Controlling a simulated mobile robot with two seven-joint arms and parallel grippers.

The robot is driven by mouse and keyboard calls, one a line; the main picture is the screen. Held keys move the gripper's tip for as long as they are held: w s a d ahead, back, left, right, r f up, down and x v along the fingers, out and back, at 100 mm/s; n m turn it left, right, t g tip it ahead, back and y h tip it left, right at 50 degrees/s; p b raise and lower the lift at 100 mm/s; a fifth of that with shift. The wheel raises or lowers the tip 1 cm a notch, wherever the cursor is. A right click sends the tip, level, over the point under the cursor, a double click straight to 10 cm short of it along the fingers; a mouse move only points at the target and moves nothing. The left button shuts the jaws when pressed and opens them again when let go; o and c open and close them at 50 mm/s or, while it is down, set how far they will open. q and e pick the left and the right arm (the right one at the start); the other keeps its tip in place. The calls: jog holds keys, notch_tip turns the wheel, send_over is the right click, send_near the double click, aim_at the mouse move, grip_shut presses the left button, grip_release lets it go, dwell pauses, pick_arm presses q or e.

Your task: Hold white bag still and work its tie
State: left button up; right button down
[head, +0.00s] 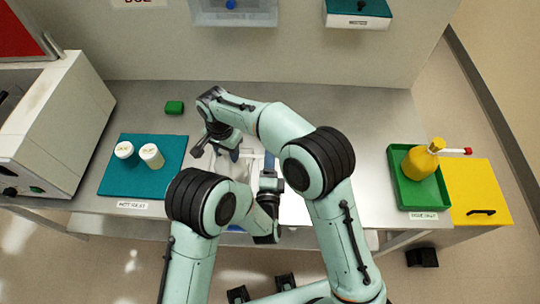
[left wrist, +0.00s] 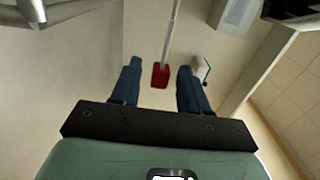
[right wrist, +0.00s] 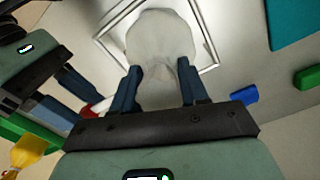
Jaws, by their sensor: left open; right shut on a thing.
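The white bag (right wrist: 162,38) is rounded and translucent. It stands inside a white square outline on the steel bench, and its gathered neck is between my right gripper's fingers. My right gripper (right wrist: 158,90) is shut on it. I cannot make out the tie.
A teal mat (head: 115,184) with two white jars (head: 151,156) lies left, by a white machine (head: 50,125). A green block (head: 174,107) sits behind. A green tray (head: 409,188) with a yellow bottle (head: 418,163) is right. A red piece (left wrist: 160,76) shows beyond my left fingers.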

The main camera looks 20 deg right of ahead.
aim_at(252, 156)
pick_arm(q)
jog(key=shift+w+d, duration=0.2)
jog(key=shift+w, duration=0.45)
grip_shut()
jog(key=shift+w+a, duration=0.3)
jog(key=shift+a, duration=0.6)
jog(key=shift+w+a, duration=0.3)
jog(key=shift+a, duration=0.6)
jog(key=shift+w+a, duration=0.3)
jog(key=shift+a, duration=0.6)
grip_release()
jog(key=shift+d, duration=0.15)
jog(key=shift+s, duration=0.1)
jog(key=v, duration=0.7)
jog(key=shift+s, duration=0.2)
